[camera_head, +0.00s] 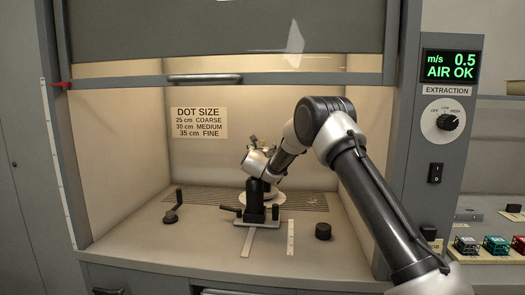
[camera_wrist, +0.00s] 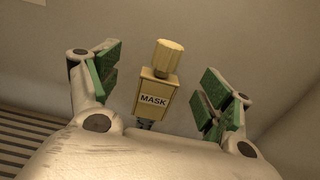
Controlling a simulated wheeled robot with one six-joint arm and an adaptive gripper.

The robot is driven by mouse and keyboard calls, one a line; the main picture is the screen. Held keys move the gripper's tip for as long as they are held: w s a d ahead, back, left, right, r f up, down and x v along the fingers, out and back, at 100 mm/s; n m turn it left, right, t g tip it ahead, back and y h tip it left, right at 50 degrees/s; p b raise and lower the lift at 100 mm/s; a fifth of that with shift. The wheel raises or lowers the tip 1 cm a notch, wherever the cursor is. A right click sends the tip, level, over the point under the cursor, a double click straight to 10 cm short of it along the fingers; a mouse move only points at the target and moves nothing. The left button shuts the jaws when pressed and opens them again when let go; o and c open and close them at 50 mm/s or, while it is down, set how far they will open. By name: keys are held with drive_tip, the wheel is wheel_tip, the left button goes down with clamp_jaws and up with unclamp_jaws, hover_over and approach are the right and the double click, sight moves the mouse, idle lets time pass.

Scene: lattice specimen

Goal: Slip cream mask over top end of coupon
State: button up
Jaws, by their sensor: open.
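The cream mask (camera_wrist: 155,95) is a block with a MASK label and a ribbed knob on top, slightly tilted in the wrist view. A small dark grey piece shows just below it; what this is I cannot tell. My gripper (camera_wrist: 163,82) is open, its green-padded fingers standing apart to the left and right of the mask, with clear gaps on both sides. In the head view my wrist is over a black stand (camera_head: 255,195) inside the hood and mostly hides the gripper. I cannot make out the coupon in either view.
A pale round disc (camera_head: 275,199) is behind the stand. A white scale strip (camera_head: 291,237) and a black knob (camera_head: 323,231) are to the right, and a black piece with an upright post (camera_head: 171,215) is to the left. The raised sash (camera_head: 220,80) spans the hood above.

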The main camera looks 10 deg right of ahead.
drive_tip(key=shift+v, duration=2.4)
drive_tip(key=shift+w, duration=0.1)
wheel_tip(320, 180, up, 10)
